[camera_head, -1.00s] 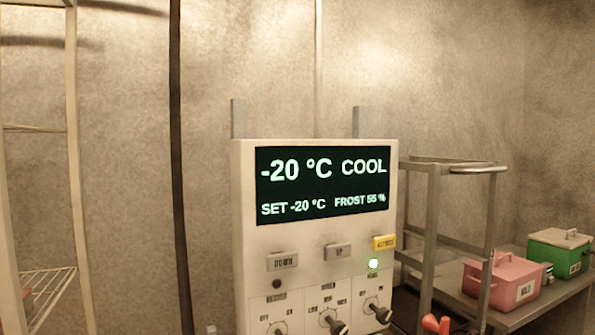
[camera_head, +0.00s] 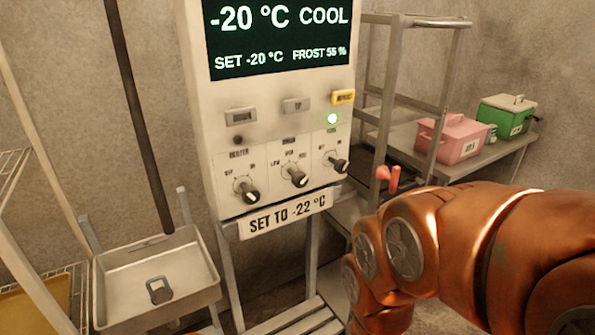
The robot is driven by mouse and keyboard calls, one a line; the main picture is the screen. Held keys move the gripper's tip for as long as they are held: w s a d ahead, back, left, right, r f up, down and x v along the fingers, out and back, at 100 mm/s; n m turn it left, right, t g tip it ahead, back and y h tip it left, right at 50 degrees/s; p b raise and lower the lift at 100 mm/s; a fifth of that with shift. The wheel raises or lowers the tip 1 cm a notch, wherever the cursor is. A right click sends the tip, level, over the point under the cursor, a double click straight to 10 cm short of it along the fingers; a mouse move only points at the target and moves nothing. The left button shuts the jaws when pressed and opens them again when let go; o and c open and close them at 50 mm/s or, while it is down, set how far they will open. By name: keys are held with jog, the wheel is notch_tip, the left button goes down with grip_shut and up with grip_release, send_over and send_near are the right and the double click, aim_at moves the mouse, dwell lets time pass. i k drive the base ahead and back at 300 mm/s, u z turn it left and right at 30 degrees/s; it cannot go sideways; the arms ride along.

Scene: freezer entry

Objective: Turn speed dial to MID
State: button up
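A white control panel (camera_head: 330,128) with a lit display stands upright in the middle of the head view. Three dark knobs sit in a row along its lower part. The middle dial (camera_head: 294,175) has small labels that look like LOW, MID and HIGH, so it appears to be the speed dial. Its exact setting is too small to tell. The left dial (camera_head: 246,190) and right dial (camera_head: 335,162) have two-position labels. My orange arm comes in from the lower right, apart from the knobs in the picture. My gripper is not visible.
A "SET TO -22 °C" sign (camera_head: 288,216) hangs under the panel. A metal sink (camera_head: 130,300) is at the lower left. Pink (camera_head: 462,132) and green (camera_head: 493,119) boxes stand on a bench (camera_head: 480,163) at right. Red handles (camera_head: 389,177) show beside the panel. A green lamp (camera_head: 333,118) is lit.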

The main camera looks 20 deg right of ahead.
aim_at(299, 180)
jog(key=z, duration=1.7)
jog(key=k, duration=1)
jog(key=u, duration=1.75)
jog(key=i, duration=0.5)
